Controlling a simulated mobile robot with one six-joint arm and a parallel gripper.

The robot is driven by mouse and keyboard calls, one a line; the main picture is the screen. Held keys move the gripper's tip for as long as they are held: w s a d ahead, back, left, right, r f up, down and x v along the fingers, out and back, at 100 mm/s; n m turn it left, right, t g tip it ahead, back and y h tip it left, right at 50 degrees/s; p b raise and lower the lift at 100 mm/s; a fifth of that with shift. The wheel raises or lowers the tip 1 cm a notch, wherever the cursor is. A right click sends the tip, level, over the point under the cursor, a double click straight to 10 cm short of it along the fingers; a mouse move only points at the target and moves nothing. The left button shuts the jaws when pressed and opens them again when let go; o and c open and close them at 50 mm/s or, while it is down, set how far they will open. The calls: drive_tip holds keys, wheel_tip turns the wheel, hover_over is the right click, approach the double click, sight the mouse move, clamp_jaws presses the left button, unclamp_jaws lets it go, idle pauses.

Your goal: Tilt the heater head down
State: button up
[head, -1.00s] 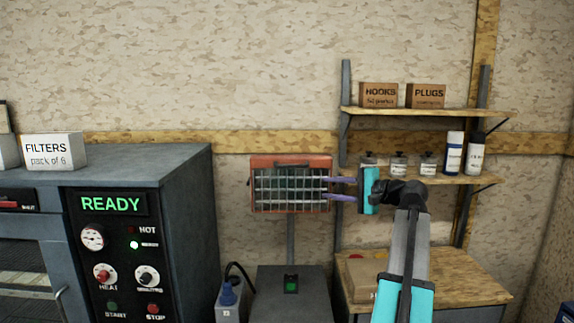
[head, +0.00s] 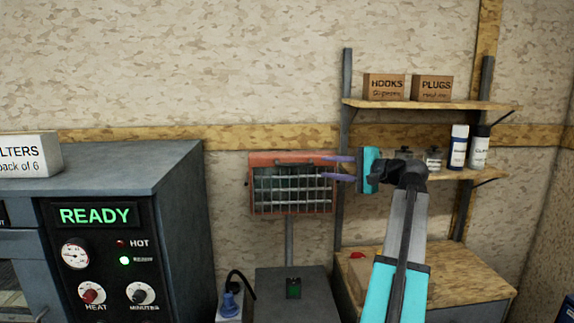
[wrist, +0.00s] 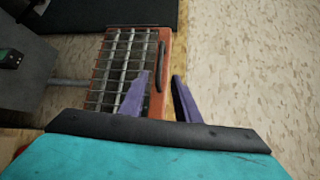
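The heater head (head: 292,210) is an orange-red panel with a wire grille, held on a thin grey post (head: 290,240) and facing me. A dark handle (head: 295,162) runs along its top edge; it also shows in the wrist view (wrist: 161,65). My gripper (head: 324,167) is open, its two purple fingers pointing left at the head's upper right corner. In the wrist view, the fingertips (wrist: 159,76) lie either side of the handle's near end. I cannot tell whether the handle is between them in depth. Nothing is held.
A dark base box (head: 292,290) with a green-lit switch stands below the post. An oven cabinet (head: 130,165) reading READY is at the left. Shelves (head: 430,107) with boxes and bottles are behind my arm, above a wooden-topped cabinet (head: 450,275).

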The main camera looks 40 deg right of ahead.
sight(297, 165)
drive_tip(key=shift+w+a, duration=0.1)
drive_tip(key=w+p, duration=0.1)
drive_tip(key=w, duration=0.3)
drive_tip(key=w+f+p, duration=0.1)
drive_tip(key=w+p, duration=0.1)
drive_tip(key=w, duration=0.2)
drive_tip(key=w+a+p, duration=0.1)
drive_tip(key=w+p, duration=0.1)
drive_tip(key=w, duration=0.2)
drive_tip(key=shift+w+f, duration=0.25)
drive_tip(key=shift+w, duration=0.05)
drive_tip(key=shift+w+a+f, duration=0.1)
drive_tip(key=shift+w+f, duration=0.1)
drive_tip(key=shift+w, duration=0.4)
clamp_jaws()
